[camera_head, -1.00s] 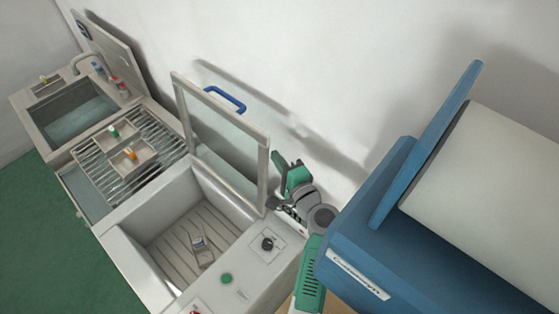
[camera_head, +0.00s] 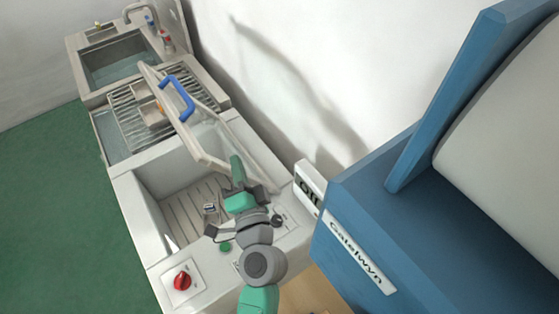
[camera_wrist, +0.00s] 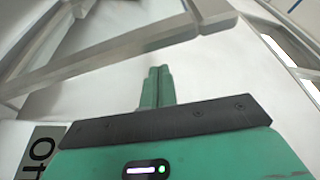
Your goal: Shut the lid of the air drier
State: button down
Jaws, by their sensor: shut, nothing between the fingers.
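The air drier (camera_head: 140,225) is a pale open basin with a ribbed floor, left of my arm in the head view. Its glass lid (camera_head: 181,127) has a pale frame and a blue handle (camera_head: 184,104); it is partly open, tilted out over the basin. In the wrist view the lid's frame (camera_wrist: 130,72) crosses the upper part. My gripper (camera_head: 236,163) is shut and empty, at the lid's lower right part. Its green fingers (camera_wrist: 156,84) are together in the wrist view, by the frame; I cannot tell whether they touch it.
A small item (camera_head: 209,208) lies in the basin. A red knob (camera_head: 182,281), green button (camera_head: 226,247) and black knob (camera_head: 278,221) are on the front panel. A wire rack (camera_head: 125,116) and sink (camera_head: 83,67) stand beyond. A blue machine (camera_head: 365,205) stands close on the right.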

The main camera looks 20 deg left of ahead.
jog(key=shift+s+a+f+b, duration=0.15)
jog(key=shift+s+a+f, duration=0.2)
jog(key=shift+s, duration=0.2)
jog(key=shift+s+a+f+b, duration=0.2)
jog(key=shift+s+a, duration=0.15)
jog(key=shift+s, duration=0.15)
jog(key=b+v, duration=0.1)
jog(key=v, duration=0.7)
jog(key=shift+w, duration=0.1)
